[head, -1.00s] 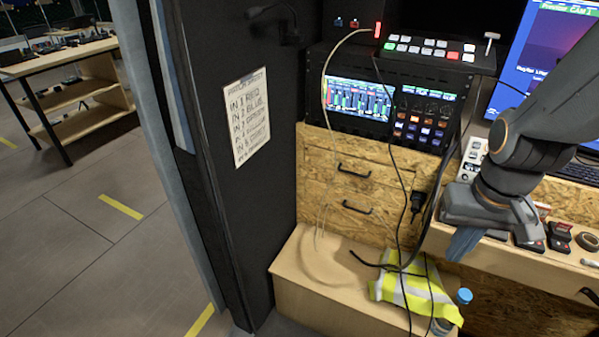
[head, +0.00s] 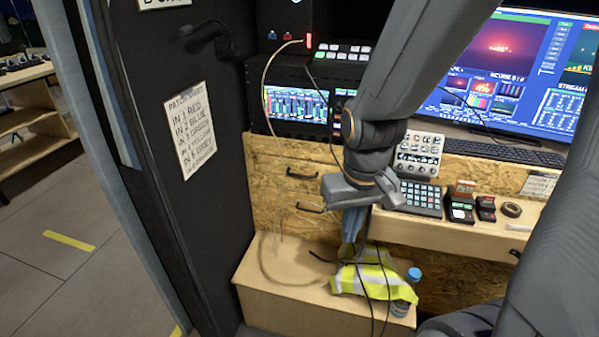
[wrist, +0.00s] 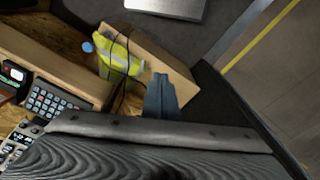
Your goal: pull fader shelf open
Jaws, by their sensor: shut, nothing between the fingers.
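No label marks the fader shelf. A pale wooden desk-height shelf front (head: 440,236) has a black handle (head: 515,253) at its right end. A white panel of knobs or faders (head: 418,155) and a dark keypad (head: 421,198) sit on top; the keypad also shows in the wrist view (wrist: 52,103). My gripper (head: 350,240) is shut and empty, pointing down, left of the shelf front and right of the drawer handles. It also shows in the wrist view (wrist: 162,85).
Below my gripper, a yellow hi-vis vest (head: 375,280) and a blue-capped bottle (head: 413,274) are on or beside a low wooden box (head: 285,285). Loose black cables (head: 363,300) hang there.

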